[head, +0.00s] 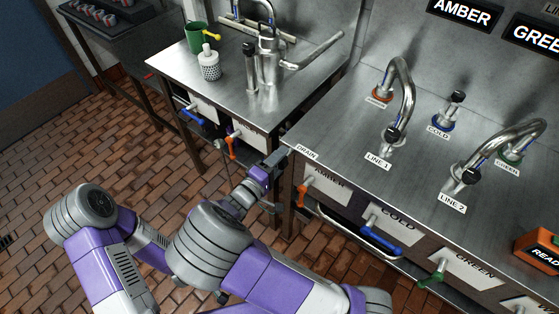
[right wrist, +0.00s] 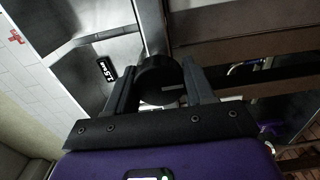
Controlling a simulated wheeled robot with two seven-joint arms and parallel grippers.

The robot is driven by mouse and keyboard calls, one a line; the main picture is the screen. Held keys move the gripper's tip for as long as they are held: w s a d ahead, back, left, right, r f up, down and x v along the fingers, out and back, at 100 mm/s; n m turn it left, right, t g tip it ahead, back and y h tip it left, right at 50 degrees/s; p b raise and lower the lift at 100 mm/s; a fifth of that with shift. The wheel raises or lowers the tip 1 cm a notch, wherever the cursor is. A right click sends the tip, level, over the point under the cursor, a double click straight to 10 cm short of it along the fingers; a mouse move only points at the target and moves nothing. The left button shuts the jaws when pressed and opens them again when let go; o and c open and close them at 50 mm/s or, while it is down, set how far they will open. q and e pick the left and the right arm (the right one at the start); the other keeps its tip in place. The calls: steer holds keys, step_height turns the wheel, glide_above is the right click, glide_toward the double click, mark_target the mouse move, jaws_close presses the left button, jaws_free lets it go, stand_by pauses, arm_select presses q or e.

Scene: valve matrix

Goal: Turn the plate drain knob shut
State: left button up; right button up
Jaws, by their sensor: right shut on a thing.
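The DRAIN label (head: 308,152) is at the near left corner of the right steel counter (head: 345,140). My right gripper (head: 274,160) is at that corner, just left of the label. In the right wrist view, a round black knob (right wrist: 159,76) sits between the two fingers of my right gripper (right wrist: 160,88), which are shut on it. In the head view the gripper hides the knob. Its turn angle cannot be told. My left gripper is not in view.
The counter carries curved taps, LINE 1 (head: 398,100) and LINE 2 (head: 500,145). Lever handles stick out from its front: orange (head: 301,195), blue (head: 383,245) and green (head: 431,277). A second counter (head: 225,85) with a green mug (head: 199,38) stands behind left.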

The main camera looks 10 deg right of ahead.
steer(key=shift+a, duration=0.1)
steer(key=o, duration=1)
steer(key=shift+c, duration=0.2)
steer(key=p+v, duration=0.1)
steer(key=v, duration=0.6)
steer(key=shift+s+a+p, duration=0.15)
steer(key=shift+a+p, duration=0.05)
steer(key=shift+p, duration=0.1)
steer(key=shift+f, duration=0.1)
